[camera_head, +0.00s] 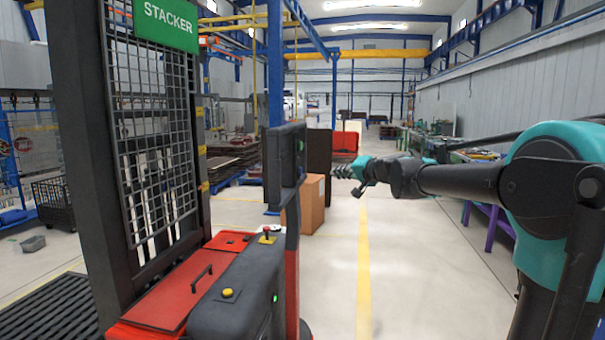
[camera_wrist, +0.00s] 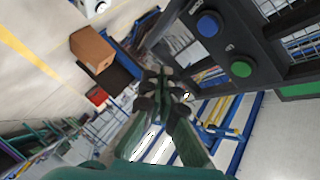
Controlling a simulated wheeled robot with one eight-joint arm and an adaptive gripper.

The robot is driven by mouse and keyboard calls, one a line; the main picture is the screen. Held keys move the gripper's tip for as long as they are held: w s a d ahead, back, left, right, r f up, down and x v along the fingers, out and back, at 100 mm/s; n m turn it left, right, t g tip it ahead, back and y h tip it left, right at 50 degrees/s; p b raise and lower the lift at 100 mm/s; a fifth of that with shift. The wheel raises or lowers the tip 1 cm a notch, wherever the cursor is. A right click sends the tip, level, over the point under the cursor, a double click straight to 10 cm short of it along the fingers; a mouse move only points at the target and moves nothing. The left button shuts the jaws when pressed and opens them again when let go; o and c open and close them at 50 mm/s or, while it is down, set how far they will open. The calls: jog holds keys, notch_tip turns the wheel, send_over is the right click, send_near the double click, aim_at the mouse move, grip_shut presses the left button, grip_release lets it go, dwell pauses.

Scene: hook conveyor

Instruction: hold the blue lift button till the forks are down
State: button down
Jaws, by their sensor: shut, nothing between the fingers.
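The blue button (camera_wrist: 208,25) sits on the dark control panel (camera_wrist: 237,45) in the wrist view, with a green button (camera_wrist: 241,67) beside it. My gripper (camera_wrist: 166,78) is shut and empty. In this view its fingertips lie left of and below the blue button, apart from it. In the head view my gripper (camera_head: 342,172) hangs in the air to the right of the panel (camera_head: 284,155) on the red and black stacker (camera_head: 185,290). The panel's face is seen almost edge-on there, and the blue button cannot be made out. The forks cannot be made out in either view.
The stacker's dark mast and mesh guard (camera_head: 150,120) stand at the left, under a green STACKER sign (camera_head: 166,22). A cardboard box (camera_head: 308,203) stands on the floor behind the panel. Floor along the yellow line (camera_head: 364,265) is clear. Benches (camera_head: 455,150) line the right wall.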

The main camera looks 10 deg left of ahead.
jog(key=a, duration=0.8)
jog(key=shift+a, duration=0.15)
jog(key=shift+w+a, duration=0.1)
jog(key=shift+a, duration=0.05)
dwell(1.2)
jog(key=shift+a, duration=0.3)
jog(key=shift+a, duration=0.4)
dwell(1.8)
jog(key=shift+d, duration=0.85)
jog(key=d, duration=0.5)
dwell(0.5)
